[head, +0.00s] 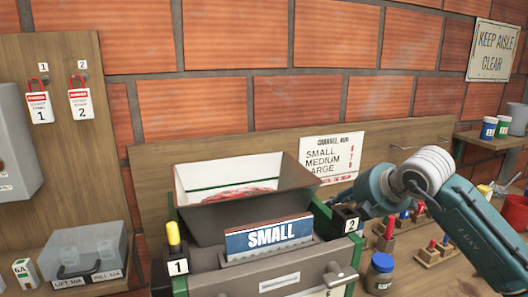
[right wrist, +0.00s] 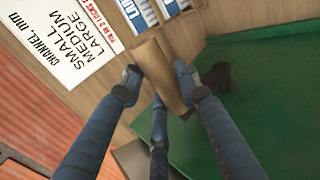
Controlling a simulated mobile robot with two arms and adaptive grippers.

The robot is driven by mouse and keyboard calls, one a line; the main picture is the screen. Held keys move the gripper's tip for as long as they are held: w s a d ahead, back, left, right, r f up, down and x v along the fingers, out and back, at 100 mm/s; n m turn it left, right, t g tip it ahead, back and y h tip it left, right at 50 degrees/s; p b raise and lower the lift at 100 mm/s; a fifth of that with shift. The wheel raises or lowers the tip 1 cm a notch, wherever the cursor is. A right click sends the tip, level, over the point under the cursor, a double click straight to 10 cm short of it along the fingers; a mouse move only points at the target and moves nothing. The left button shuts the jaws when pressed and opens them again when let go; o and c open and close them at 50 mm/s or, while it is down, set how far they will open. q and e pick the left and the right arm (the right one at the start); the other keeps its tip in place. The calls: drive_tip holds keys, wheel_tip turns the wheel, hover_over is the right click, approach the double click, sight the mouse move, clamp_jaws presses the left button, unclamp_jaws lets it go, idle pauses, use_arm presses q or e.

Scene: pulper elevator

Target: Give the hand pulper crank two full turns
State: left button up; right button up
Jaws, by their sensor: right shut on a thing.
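The hand pulper has a hopper (head: 245,205) with red contents, a plate reading SMALL (head: 268,236) on its front and a grey body with green edges. In the right wrist view, its green side (right wrist: 260,90) fills the right. My right gripper (right wrist: 158,84) is shut around a tan wooden crank handle (right wrist: 152,55), with fingers on both sides of it. In the head view, my right arm reaches in from the right and the gripper (head: 352,196) is at the pulper's right side, its fingertips and the handle mostly hidden. My left gripper is out of view.
A block marked 1 (head: 177,267) holds a yellow-handled piece at the pulper's left; a block marked 2 (head: 346,219) sits at its right. A size chart (head: 330,158) is behind.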

drive_tip(key=shift+d+f, duration=0.45)
drive_tip(key=shift+f, duration=0.15)
drive_tip(key=shift+s+d+f+b, duration=0.15)
drive_tip(key=shift+s+f+b, duration=0.15)
drive_tip(key=shift+s+b, duration=0.2)
drive_tip(key=shift+s+d+r+b, duration=0.1)
drive_tip(key=shift+s+d+b, duration=0.2)
drive_tip(key=shift+s, duration=0.3)
drive_tip(key=shift+s+d+r+b, duration=0.1)
drive_tip(key=shift+s+d+b, duration=0.2)
drive_tip(key=shift+s, duration=0.3)
drive_tip(key=s+b, duration=0.1)
drive_tip(key=s+f+b, duration=0.1)
drive_tip(key=s+b, duration=0.1)
drive_tip(key=shift+d+f, duration=0.25)
drive_tip(key=shift+d, duration=0.15)
